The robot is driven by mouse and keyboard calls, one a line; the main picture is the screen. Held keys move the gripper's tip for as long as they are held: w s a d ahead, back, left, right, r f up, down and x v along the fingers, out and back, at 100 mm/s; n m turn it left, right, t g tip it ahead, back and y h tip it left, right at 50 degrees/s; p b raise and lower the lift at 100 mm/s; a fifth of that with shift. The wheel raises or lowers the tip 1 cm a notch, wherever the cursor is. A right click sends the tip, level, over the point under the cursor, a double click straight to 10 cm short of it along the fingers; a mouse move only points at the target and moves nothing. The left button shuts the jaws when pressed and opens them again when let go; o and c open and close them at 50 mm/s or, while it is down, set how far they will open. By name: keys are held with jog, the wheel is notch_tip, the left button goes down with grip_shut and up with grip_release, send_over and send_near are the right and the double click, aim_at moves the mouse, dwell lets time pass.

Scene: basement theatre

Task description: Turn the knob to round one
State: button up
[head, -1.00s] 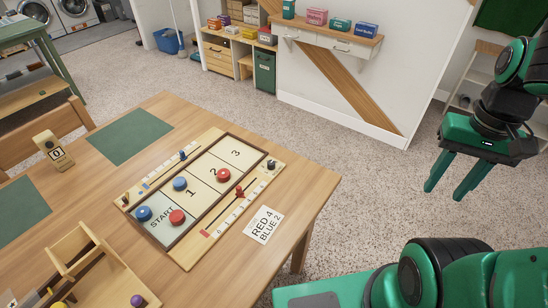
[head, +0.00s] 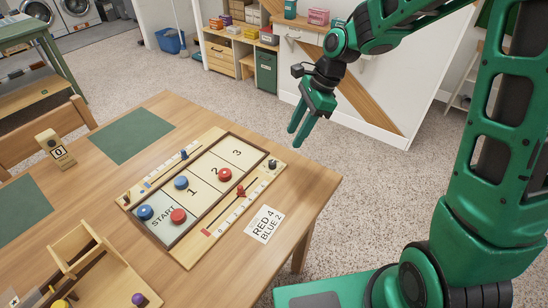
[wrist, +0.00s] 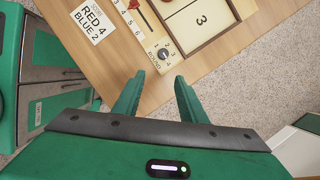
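The round knob (head: 272,164) is small and dark, at the right end of the wooden game board's near rail. In the wrist view the knob (wrist: 163,54) sits inside a ring of numbers with the word ROUND beside it. I cannot make out for certain which number it points to. My gripper (head: 294,138) is in the air above and beyond the table's right edge, up and to the right of the knob. In the wrist view my gripper (wrist: 159,76) has its two fingers spread with nothing between them, and the knob shows just past the fingertips.
The game board (head: 207,207) holds red and blue pucks and slider pegs. A card (head: 264,225) reading RED 4 BLUE 2 lies near the table's edge. A number stand (head: 55,149) shows 0. A wooden rack (head: 90,262) stands at the near left.

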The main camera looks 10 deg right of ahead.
aim_at(273, 162)
jog(key=shift+m+y, duration=0.3)
jog(key=shift+m, duration=0.1)
jog(key=x, duration=0.4)
jog(key=a+x, duration=0.1)
jog(key=x, duration=0.7)
jog(key=shift+w+a+r, duration=0.2)
jog(key=shift+r, duration=0.1)
grip_shut()
